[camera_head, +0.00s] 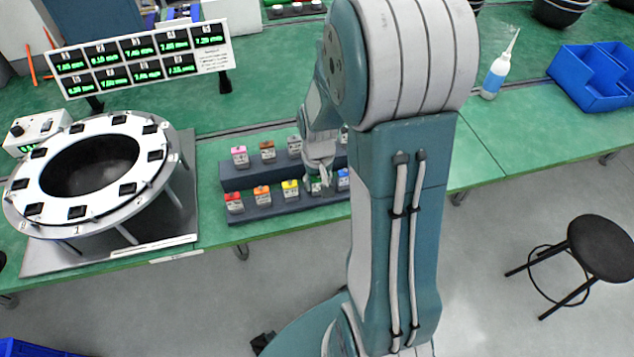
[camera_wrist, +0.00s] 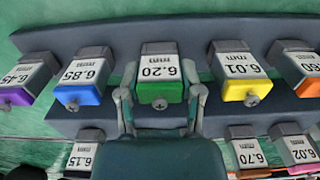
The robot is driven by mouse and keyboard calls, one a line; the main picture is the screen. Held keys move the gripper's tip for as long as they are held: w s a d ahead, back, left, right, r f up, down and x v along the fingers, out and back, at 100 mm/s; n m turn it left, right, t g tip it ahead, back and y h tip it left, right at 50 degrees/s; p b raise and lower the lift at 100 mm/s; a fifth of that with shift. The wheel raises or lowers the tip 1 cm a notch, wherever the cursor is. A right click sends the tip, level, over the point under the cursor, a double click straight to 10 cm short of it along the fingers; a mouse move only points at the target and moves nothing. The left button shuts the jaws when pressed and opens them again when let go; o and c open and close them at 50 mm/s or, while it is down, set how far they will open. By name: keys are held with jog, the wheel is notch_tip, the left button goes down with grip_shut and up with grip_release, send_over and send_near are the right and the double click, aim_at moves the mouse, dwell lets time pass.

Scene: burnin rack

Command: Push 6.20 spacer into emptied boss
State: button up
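The 6.20 spacer (camera_wrist: 161,70) is a grey block with a white label and a green front. It stands in the near row of the dark rack, in line with its neighbours. In the head view only a small part of it (camera_head: 316,188) shows under my gripper (camera_head: 318,174). In the wrist view my gripper (camera_wrist: 161,82) has one finger close against each side of the spacer and looks shut on it. The white ring (camera_head: 91,121) at the left has several dark sockets around its rim. I cannot tell which boss is empty.
The rack (camera_head: 268,208) holds other spacers, with the blue 6.85 (camera_wrist: 81,78) and yellow 6.01 (camera_wrist: 238,74) close beside. A display board (camera_head: 143,60) stands behind the ring. A bottle (camera_head: 497,75) and blue bins (camera_head: 592,75) are at the right. Green bench between rack and ring is clear.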

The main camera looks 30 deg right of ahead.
grip_shut()
jog(key=shift+r, duration=3)
jog(key=shift+o, duration=0.9)
grip_release()
grip_shut()
jog(key=shift+r, duration=0.1)
